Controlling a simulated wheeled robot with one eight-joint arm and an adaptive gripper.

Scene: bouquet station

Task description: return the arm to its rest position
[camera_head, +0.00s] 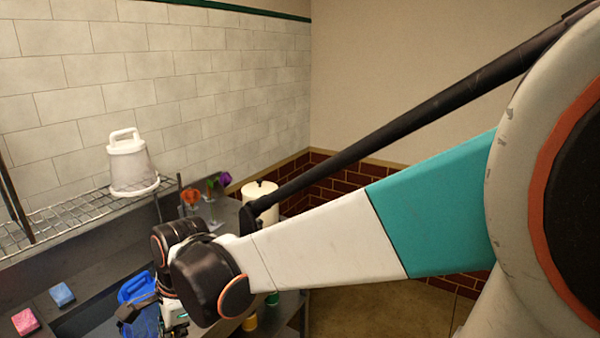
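My arm (325,245) reaches from the right edge down to the lower left, with a white and teal link and a black rod above it. Its dark wrist joints hang over the grey counter. My gripper (158,311) shows only in part below the wrist, near the bottom edge, in front of a blue container (137,287). The wrist hides much of it, so I cannot tell whether it is open, shut or holding anything.
A white lidded bucket (130,168) stands on a wire rack (75,222). Orange (191,197) and purple (224,180) flowers and a cream canister (261,203) stand behind my wrist. A pink sponge (25,321) and a blue sponge (62,294) lie at lower left. Floor shows at lower right.

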